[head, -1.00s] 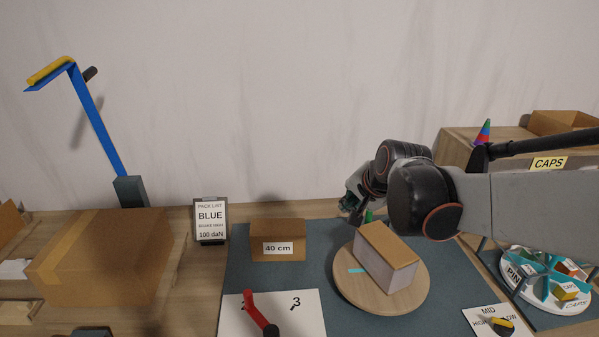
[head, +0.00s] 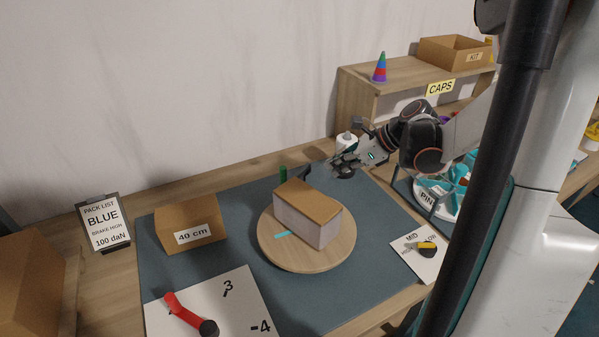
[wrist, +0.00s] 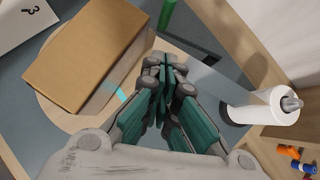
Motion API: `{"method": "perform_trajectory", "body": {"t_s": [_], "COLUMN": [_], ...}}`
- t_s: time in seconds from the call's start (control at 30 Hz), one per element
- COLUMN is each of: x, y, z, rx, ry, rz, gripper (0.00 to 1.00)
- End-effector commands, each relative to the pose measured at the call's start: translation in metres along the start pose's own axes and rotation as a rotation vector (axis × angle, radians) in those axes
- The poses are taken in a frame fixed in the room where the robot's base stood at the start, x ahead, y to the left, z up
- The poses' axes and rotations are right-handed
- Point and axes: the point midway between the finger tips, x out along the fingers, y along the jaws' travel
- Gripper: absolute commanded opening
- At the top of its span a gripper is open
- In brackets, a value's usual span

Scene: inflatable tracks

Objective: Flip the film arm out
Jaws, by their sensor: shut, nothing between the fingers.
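A white film roll (head: 346,141) stands on a spindle at the back right of the mat, beside the shelf. It also shows to the right of my fingers in the wrist view (wrist: 262,108). I cannot clearly make out a film arm; the area by the roll is partly hidden by my gripper. My gripper (head: 334,166) is shut and empty, in front of the roll and to the right of the brown-topped box (head: 310,204). In the wrist view my shut fingers (wrist: 160,80) lie between the box (wrist: 88,50) and the roll, apart from the roll.
The box sits on a round wooden turntable (head: 283,258). A green post (head: 283,174) stands behind it. A 40 cm carton (head: 187,221), a red lever (head: 182,312) on a white card and a yellow-black knob (head: 424,246) surround it. The CAPS shelf (head: 362,104) is behind right.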

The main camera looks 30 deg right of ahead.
Motion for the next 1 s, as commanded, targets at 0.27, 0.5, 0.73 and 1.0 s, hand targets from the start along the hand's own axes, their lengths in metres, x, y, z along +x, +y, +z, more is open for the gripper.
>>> {"method": "perform_trajectory", "body": {"t_s": [0.27,0.5,0.73,1.0], "x": [-0.001,0.009,0.049,0.101], "y": [0.0,0.0,0.0,0.0], "z": [-0.001,-0.001,-0.002,-0.002], "rx": [0.009,0.007,0.006,0.005], "ry": [-0.003,-0.003,-0.003,-0.002], "rz": [0.002,0.003,0.003,0.003], "gripper": [0.0,0.0,0.0,0.0]}}
